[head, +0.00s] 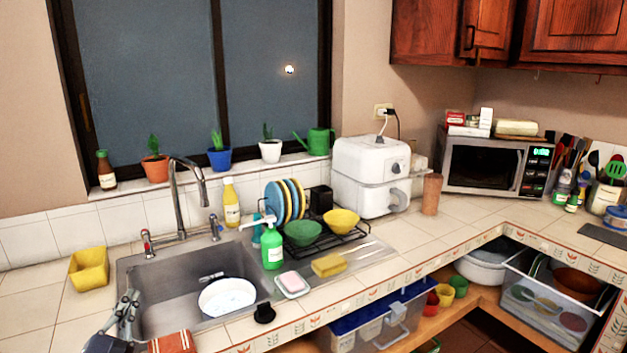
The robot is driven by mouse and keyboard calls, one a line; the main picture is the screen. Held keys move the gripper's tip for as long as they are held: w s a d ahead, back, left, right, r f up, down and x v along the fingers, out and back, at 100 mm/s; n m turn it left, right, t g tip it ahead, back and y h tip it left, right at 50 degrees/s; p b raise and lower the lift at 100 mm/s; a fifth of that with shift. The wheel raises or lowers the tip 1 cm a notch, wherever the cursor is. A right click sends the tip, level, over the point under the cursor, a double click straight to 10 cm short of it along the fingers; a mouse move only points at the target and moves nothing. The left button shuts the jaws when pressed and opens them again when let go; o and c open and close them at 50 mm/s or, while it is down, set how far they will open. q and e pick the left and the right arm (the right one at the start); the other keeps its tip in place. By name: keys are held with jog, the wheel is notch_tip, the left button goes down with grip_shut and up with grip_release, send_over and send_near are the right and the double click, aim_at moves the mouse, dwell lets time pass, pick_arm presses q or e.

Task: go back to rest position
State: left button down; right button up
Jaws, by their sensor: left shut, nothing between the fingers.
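My left gripper (129,303) shows at the bottom left, over the left front edge of the sink. Its dark fingers are together with nothing between them. The sink (160,284) is steel and set into the tiled counter. A white round pan or bowl (228,297) lies in it, to the right of my left gripper and apart from it. My right gripper is not in view.
A yellow container (89,269) stands left of the sink. A green soap bottle (272,248), a soap dish (292,284) and a small black object (264,313) are by its right side. The tall faucet (178,205) rises behind. A reddish-brown item (169,342) lies at the front edge.

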pick_arm(q)
jog(key=s+d+f+n+g+y, duration=0.1)
jog(key=s+f+n+g+y, duration=0.3)
jog(key=s+n, duration=0.7)
jog(key=s+f+n+g+y, duration=0.2)
jog(key=s+f+n+g, duration=0.4)
jog(key=n, duration=1.2)
jog(key=s+d+f+n+g+h, duration=0.4)
jog(key=s+d+f+n+h, duration=0.15)
jog(key=s+d, duration=0.45)
jog(key=s+d+f+n+g+h, duration=0.3)
jog(key=s+d+f+n+h, duration=0.15)
jog(key=s+d+n, duration=0.4)
notch_tip(320, 180, down, 26)
jog(key=s+m+g+y, duration=0.1)
jog(key=s+m, duration=0.1)
jog(key=s+a+f+g, duration=0.1)
jog(key=s+a+f, duration=0.1)
jog(key=s+f, duration=1.5)
jog(key=shift+a+f, duration=0.15)
jog(key=shift+a, duration=0.25)
